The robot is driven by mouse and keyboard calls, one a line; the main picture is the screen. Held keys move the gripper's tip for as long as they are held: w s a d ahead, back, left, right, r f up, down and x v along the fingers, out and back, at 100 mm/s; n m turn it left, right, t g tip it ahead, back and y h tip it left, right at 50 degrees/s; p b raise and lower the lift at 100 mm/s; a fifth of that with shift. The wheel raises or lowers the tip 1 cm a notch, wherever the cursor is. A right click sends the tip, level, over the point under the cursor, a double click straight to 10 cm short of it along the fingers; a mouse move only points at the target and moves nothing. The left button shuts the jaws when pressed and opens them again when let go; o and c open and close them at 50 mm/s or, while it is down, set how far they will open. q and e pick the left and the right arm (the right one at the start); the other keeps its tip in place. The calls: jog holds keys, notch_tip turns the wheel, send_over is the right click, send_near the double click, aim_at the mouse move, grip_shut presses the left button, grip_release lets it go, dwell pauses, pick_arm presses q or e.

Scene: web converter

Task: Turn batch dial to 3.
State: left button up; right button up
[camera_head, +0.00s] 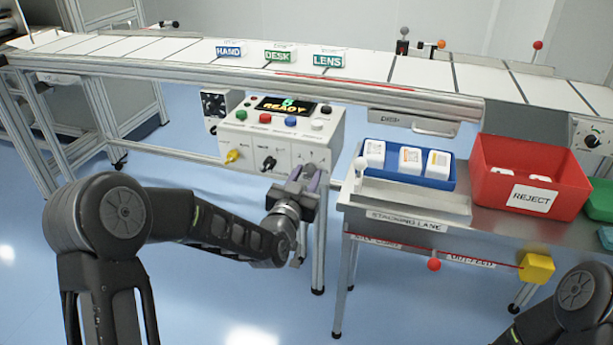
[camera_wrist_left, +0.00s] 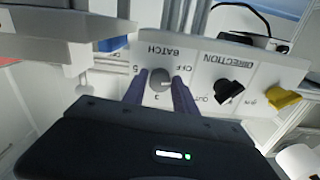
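The batch dial (camera_wrist_left: 160,80) is a round grey knob on the white control box (camera_head: 283,134), with "BATCH", "OFF" and several numbers printed around it. The lettering is upside down in the left wrist view, and the dial's exact setting is too small to read. My left gripper (camera_head: 306,179) is at the box's lower right front. In the left wrist view, its purple fingers (camera_wrist_left: 160,92) are parted, one on each side of the dial. I cannot tell whether they touch it. In the head view the gripper hides the dial. My right gripper is out of view.
A black direction knob (camera_head: 269,163) and a yellow knob (camera_head: 233,155) sit left of the batch dial. Coloured buttons and a "READY" display (camera_head: 285,105) are on top. A steel table with a blue tray (camera_head: 408,178) and red reject bin (camera_head: 540,155) stands right.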

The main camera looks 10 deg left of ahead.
pick_arm(q)
grip_shut()
